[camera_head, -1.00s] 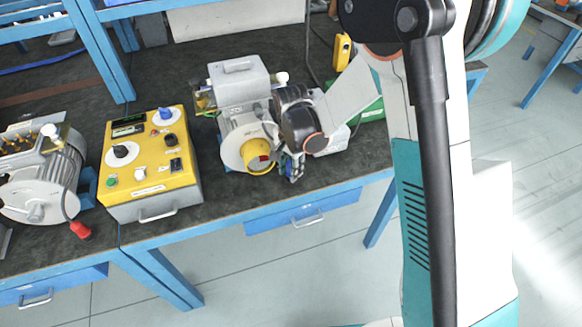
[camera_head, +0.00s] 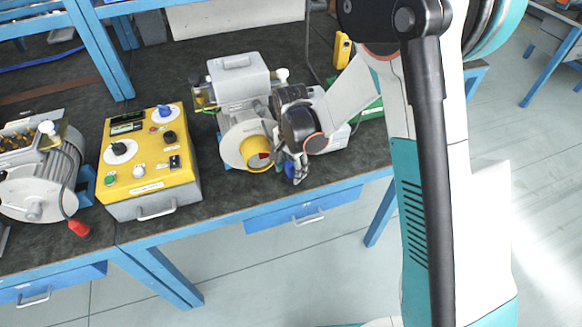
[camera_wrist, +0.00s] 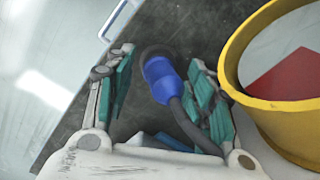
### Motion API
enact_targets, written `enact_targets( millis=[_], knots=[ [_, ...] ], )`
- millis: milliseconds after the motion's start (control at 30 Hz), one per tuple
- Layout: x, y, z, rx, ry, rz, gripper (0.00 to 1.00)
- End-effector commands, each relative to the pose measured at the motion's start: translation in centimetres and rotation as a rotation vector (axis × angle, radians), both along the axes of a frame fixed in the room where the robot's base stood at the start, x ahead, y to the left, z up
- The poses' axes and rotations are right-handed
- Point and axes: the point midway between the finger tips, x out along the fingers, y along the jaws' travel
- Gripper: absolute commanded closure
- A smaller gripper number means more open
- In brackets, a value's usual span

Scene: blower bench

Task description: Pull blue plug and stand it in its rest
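In the head view the blue plug (camera_head: 290,170) shows at the front of the blower, just right of the yellow ring (camera_head: 257,155). My gripper (camera_wrist: 164,90) is open around the plug, with teal pads on either side and narrow gaps beside it. In the head view my gripper (camera_head: 294,164) is small and partly hides the plug. A blue piece (camera_wrist: 168,141) shows low between the fingers; I cannot tell whether it is the rest.
The blower (camera_head: 238,88) stands left of my gripper, its yellow ring close by the right finger in the wrist view. A yellow control box (camera_head: 148,158) and another motor with a red plug (camera_head: 79,229) are farther left. The bench's front edge is close.

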Motion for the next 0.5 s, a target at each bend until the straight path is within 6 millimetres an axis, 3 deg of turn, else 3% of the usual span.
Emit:
enact_targets(
  millis=[300,500],
  knots=[
    [0.0,0.0,0.3,0.000,0.000,0.000,0.50],
    [0.0,0.0,2.8,0.000,0.000,0.000,0.50]
  ],
)
